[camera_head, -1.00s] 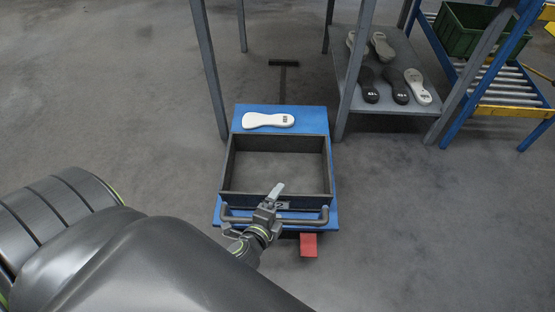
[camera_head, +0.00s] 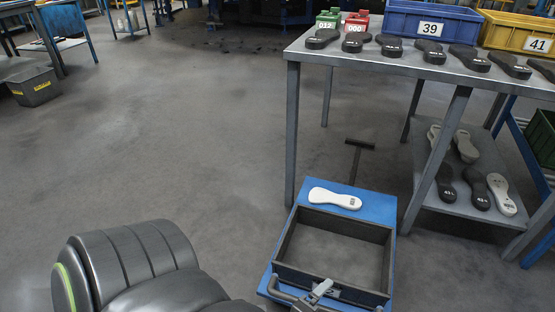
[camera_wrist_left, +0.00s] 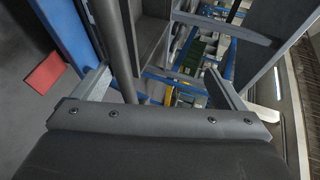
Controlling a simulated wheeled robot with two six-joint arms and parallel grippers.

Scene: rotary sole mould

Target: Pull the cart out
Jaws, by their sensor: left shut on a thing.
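The cart (camera_head: 378,208) is a low blue platform with an open dark rectangular frame (camera_head: 338,222) on top. It stands at the bottom of the head view, partly between the legs of a grey table. A white sole-shaped piece (camera_head: 334,198) lies on its far end. A grey bar handle (camera_head: 284,291) runs along its near end, cut off by the picture edge. My left gripper (camera_head: 319,292) is shut on this handle. In the left wrist view the bar (camera_wrist_left: 116,50) passes between the fingers (camera_wrist_left: 158,88). My right gripper is out of view.
The grey table (camera_head: 385,66) holds dark soles, a blue bin (camera_head: 395,20) and a yellow bin (camera_head: 515,38). Its lower shelf (camera_head: 440,204) holds more soles. A red piece (camera_wrist_left: 48,72) shows beside the cart in the wrist view. Floor left of the cart is clear.

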